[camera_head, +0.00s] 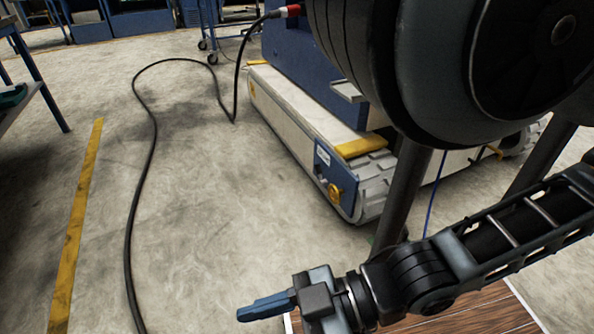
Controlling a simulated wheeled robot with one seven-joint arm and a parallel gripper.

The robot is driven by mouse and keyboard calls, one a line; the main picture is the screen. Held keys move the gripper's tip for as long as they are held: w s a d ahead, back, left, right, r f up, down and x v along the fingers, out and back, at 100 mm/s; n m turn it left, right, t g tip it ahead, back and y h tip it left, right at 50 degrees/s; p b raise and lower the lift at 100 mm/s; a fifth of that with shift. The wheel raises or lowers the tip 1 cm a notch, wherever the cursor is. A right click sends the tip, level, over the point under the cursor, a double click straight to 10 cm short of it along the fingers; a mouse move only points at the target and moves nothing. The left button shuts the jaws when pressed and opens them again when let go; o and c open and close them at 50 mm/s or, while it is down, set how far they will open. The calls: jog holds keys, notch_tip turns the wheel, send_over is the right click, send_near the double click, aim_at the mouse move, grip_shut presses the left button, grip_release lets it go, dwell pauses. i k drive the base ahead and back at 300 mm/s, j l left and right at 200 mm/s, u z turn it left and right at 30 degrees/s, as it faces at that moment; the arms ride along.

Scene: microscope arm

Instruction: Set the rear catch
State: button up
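My gripper (262,307) is at the bottom centre, with blue fingers pointing left over the floor. The fingers overlap from this side, so I cannot tell whether there is a gap between them. I see nothing held in them. No part is clearly recognisable as the rear catch. A yellow round knob (335,194) sits on a blue end plate (322,168) of a tracked machine (295,115), beyond my gripper and apart from it. I cannot tell whether this knob is the catch.
A large dark ribbed round body (430,70) fills the upper right and hides part of the machine. A black cable (150,165) loops across the floor from a red plug (290,11). A wooden surface (475,318) lies below my arm. The left floor is mostly clear.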

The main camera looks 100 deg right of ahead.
aim_at(320, 174)
jog(key=i+l+z, duration=0.1)
jog(key=i+z, duration=0.2)
jog(key=z, duration=0.15)
jog(key=i+z, duration=0.3)
jog(key=z, duration=0.15)
jog(key=i+j+z, duration=0.15)
jog(key=i+z, duration=0.15)
jog(key=z, duration=0.2)
jog(key=i+z, duration=0.2)
jog(key=z, duration=0.25)
jog(key=i+z, duration=0.2)
jog(key=z, duration=0.2)
jog(key=i+z, duration=0.15)
jog(key=z, duration=0.3)
jog(key=j, duration=0.05)
